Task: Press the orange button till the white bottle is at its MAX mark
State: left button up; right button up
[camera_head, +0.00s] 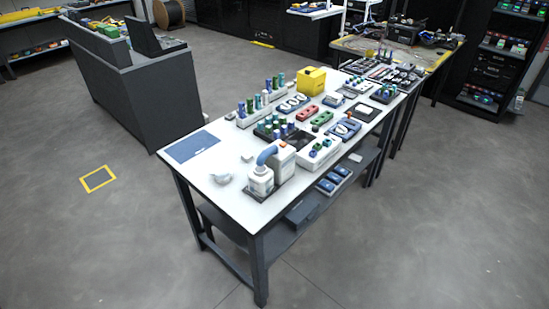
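A white bottle (260,182) stands at the near end of the white table, in front of a white dispenser (284,163). A blue curved pipe (266,155) runs from the dispenser to above the bottle. A small orange spot on top of the dispenser looks like the orange button (284,144). The bottle's MAX mark and its liquid level are too small to tell. Neither of my grippers shows in the head view.
The white table (232,205) also bears a blue mat (192,147), a small pale object (222,178), a yellow box (311,80) and several trays and bottles. A dark cabinet (130,100) stands at the left. The grey floor (90,230) in front is clear.

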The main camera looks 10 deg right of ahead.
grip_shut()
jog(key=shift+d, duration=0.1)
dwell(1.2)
